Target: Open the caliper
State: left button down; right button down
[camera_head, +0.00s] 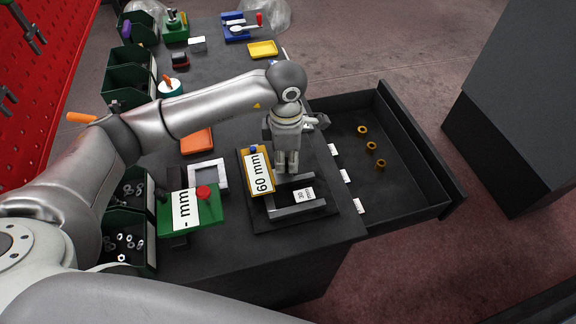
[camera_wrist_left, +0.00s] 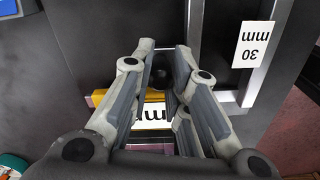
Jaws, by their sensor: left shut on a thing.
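The caliper (camera_head: 297,211) is a grey metal frame with straight bars on a dark base plate, near the table's right side. A white label reading 30 mm lies beside its bars; it also shows in the left wrist view (camera_wrist_left: 254,45). A yellow block (camera_head: 247,159) with a 60 mm label lies along the caliper's left side. My left gripper (camera_head: 286,168) points down over the caliper's far end, its fingers close together. In the left wrist view the gripper (camera_wrist_left: 168,80) is shut on a part of the caliper, mostly hidden between the fingers. My right gripper is not in view.
A green block (camera_head: 208,212) with a red knob stands left of the caliper. An open drawer (camera_head: 405,190) with several brass rings is at the right. Green bins (camera_head: 128,80) line the left edge. A yellow tray (camera_head: 263,49) is farther back.

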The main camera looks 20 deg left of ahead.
pick_arm(q)
jog(key=c, duration=1.6)
grip_release()
jog(key=shift+w, duration=0.25)
jog(key=shift+r, duration=0.15)
notch_tip(320, 180, up, 12)
jog(key=shift+f, duration=0.1)
